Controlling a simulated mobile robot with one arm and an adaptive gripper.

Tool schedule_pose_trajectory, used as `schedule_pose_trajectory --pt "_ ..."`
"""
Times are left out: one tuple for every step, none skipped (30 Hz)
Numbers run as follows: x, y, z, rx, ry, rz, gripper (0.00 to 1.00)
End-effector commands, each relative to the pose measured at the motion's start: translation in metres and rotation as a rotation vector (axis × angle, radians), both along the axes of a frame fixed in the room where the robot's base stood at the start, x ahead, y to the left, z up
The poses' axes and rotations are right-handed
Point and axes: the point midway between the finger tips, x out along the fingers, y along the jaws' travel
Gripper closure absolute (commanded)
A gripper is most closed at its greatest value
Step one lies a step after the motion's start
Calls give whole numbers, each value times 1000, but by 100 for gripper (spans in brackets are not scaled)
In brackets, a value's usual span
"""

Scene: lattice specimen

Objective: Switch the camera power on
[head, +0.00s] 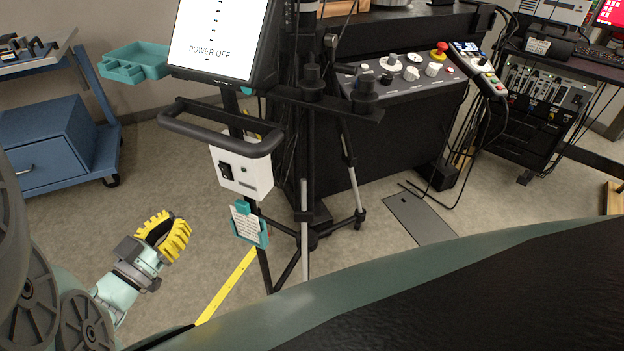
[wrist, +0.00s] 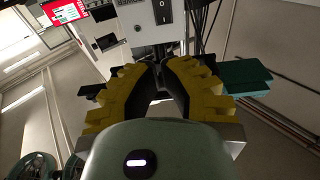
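A white switch box (head: 241,168) hangs on the stand below a black handle bar. A black rocker switch (head: 226,171) is on its front. The monitor (head: 215,38) above reads "POWER OFF". My gripper (head: 176,218) is left of and below the box in the head view, apart from it.
A teal tray (head: 135,64) sticks out left of the monitor. The handle bar (head: 222,128) juts out above the box. A note card (head: 248,223) hangs below it. Tripod legs and cables stand to the right. A blue cabinet (head: 55,145) stands at the left.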

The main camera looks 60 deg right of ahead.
Motion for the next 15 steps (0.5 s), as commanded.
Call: schedule_pose_trajectory --pt "-1 -1 0 1 1 -5 100" --pt "-1 -1 0 1 1 -5 100" --pt "-1 -1 1 1 1 -5 100" --pt "-1 -1 1 1 1 -4 100" --pt "-1 -1 1 1 1 -4 100" --pt "-1 -1 1 1 1 -4 100" --pt "-1 -1 1 1 0 -4 100" --pt "-1 -1 1 0 0 -4 100" --pt "-1 -2 1 0 0 -4 100" --pt "-1 -3 1 0 -1 -5 100" --pt "0 -5 1 -1 -1 -5 100" --pt "0 -8 2 -1 -2 -6 100" --pt "0 -11 2 -1 -2 -7 100" --pt "1 -15 3 -1 -3 -6 100" --pt "2 -21 4 -1 -3 -6 100"
